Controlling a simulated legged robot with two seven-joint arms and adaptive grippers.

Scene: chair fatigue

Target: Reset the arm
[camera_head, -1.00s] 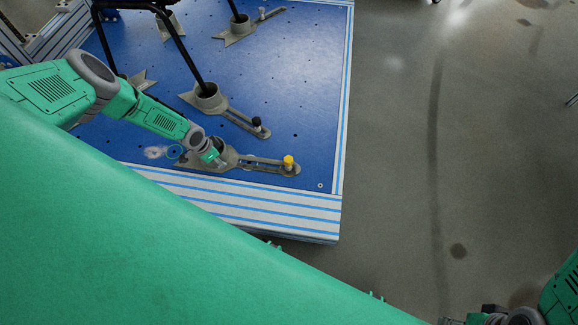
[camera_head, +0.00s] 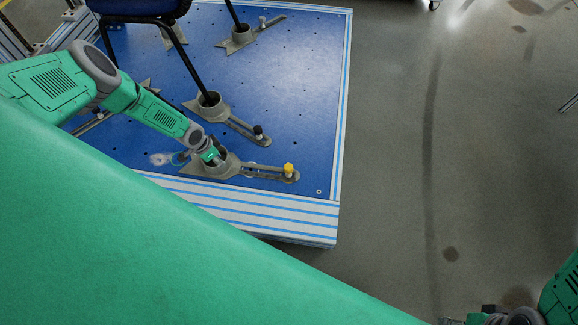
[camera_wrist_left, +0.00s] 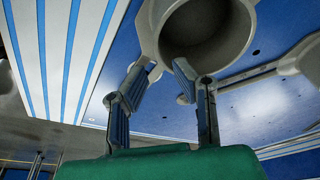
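My left arm reaches in from the left over the blue platform. My left gripper (camera_head: 217,160) is at the round cup of the nearest grey clamp (camera_head: 236,170), which has a yellow knob (camera_head: 288,170). In the left wrist view the left gripper (camera_wrist_left: 160,85) has its two fingers apart with nothing between them, just in front of the empty grey cup (camera_wrist_left: 205,35). My right arm shows at the bottom right corner in the head view; its gripper (camera_head: 450,321) is mostly cut off by the frame edge.
The blue platform (camera_head: 290,110) has a white and blue striped edge. A chair (camera_head: 140,8) stands on it, one black leg in a second grey clamp (camera_head: 212,106) with a black knob. A third clamp (camera_head: 238,38) is farther back. Grey floor at right is clear.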

